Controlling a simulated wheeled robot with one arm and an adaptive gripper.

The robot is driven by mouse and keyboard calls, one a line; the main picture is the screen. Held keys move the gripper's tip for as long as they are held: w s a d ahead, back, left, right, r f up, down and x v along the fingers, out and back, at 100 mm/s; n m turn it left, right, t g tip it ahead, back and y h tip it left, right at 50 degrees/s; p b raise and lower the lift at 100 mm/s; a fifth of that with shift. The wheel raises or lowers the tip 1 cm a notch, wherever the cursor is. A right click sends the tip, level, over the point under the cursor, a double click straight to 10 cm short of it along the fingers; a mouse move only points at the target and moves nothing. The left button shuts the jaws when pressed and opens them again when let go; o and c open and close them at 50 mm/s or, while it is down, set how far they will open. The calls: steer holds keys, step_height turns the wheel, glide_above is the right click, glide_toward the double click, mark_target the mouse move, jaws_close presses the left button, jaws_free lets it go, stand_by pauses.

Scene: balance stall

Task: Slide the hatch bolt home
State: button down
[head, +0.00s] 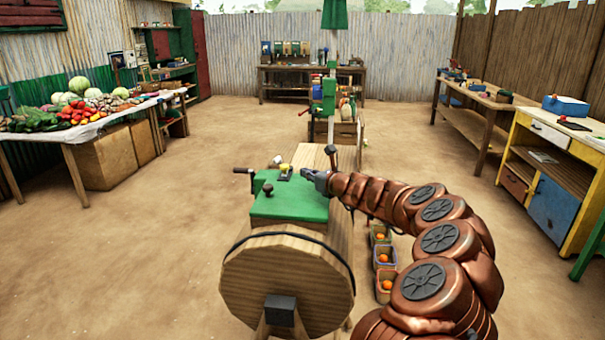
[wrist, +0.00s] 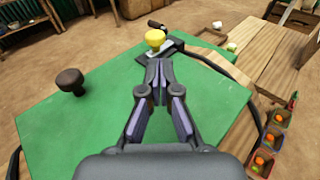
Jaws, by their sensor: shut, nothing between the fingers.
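The green hatch panel (head: 290,207) lies on top of a wooden barrel-like body. A yellow knob (head: 284,168) stands on a small metal fitting at the panel's far edge, and looks like the bolt's knob. In the wrist view the yellow knob (wrist: 155,38) is just beyond my fingertips, which look apart from it. My gripper (head: 307,173) is shut and empty, to the right of the knob; in the wrist view its fingertips (wrist: 160,68) meet above the green panel. A dark round knob (wrist: 70,80) stands on the panel to the left. How far the bolt is slid cannot be told.
A black-handled lever (head: 243,171) sticks out at the left of the panel. The wooden body (head: 285,270) has a dark band around it. Small baskets of orange fruit (head: 384,256) stand at its right. A produce table (head: 75,135) is far left; open dirt floor lies between.

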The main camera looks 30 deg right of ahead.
steer(key=shift+b+v, duration=0.35)
steer(key=shift+v, duration=2.95)
steer(key=shift+a, duration=0.1)
steer(key=s+a+r+n+g+y+p, duration=0.1)
steer(key=s+a+r+n+g+y, duration=0.2)
steer(key=a+n, duration=0.5)
steer(key=s+a+r+n+y, duration=0.25)
steer(key=a+r, duration=0.25)
steer(key=a, duration=0.7)
steer(key=s+a+n+g+y+p, duration=0.2)
steer(key=s+a+n+g, duration=0.5)
steer(key=s+a+n, duration=0.55)
steer(key=s+a+f+n+g+h+p, duration=0.1)
steer(key=s+f+n+g+h, duration=0.25)
steer(key=s, duration=0.55)
steer(key=s+a+f+n+g+h+p, duration=0.15)
steer(key=s+f+n, duration=0.35)
steer(key=s, duration=0.5)
steer(key=s+d+f+n+g+h, duration=0.1)
steer(key=s+d+f+h, duration=0.1)
steer(key=s+d, duration=0.3)
steer(key=s+d+f+n+g+h, duration=0.1)
steer(key=s+d+f+h, duration=0.2)
steer(key=s+d, duration=0.3)
steer(key=s, duration=0.3)
steer(key=shift+d+g+h, duration=0.15)
steer(key=shift+g+h, duration=0.2)
steer(key=shift+g, duration=0.05)
